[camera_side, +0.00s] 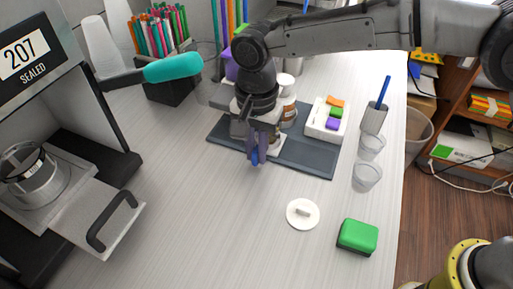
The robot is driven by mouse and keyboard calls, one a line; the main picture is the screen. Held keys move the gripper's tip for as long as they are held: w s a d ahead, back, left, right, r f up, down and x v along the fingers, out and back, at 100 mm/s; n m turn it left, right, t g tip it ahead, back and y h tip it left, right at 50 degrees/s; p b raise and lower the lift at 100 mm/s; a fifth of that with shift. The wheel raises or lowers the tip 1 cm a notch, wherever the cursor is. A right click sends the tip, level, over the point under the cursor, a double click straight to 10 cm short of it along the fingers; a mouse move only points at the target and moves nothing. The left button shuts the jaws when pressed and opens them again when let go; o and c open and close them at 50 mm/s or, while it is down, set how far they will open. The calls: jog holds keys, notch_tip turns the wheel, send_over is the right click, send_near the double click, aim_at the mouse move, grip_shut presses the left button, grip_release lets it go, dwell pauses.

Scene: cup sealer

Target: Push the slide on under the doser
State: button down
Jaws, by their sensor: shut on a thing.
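My gripper (256,156) is low over the dark grey mat (312,158), near its front edge. It is shut on a small blue piece (255,158), mostly hidden by the fingers. A pale block (275,144) shows just right of the fingers; I cannot tell whether they touch. A brown jar (289,112) stands behind, partly hidden by my wrist. At the left is the sealer (50,75), its sign reading "207 SEALED". A metal plate with a black handle (112,216) sticks out at its front. I cannot tell for certain which parts are the slide and the doser.
A teal-handled lever (172,67) reaches out from the sealer. A white tray of coloured blocks (327,119), clear cups (367,177), a white lidded disc (303,214) and a green box (357,236) stand to the right. The table's front middle is clear.

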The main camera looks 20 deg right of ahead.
jog(key=shift+w+a+r, duration=0.2)
jog(key=shift+w+a, duration=3.15)
jog(key=c, duration=0.9)
grip_release()
jog(key=shift+o, duration=0.2)
jog(key=shift+f, duration=0.1)
jog(key=shift+s+d, duration=0.1)
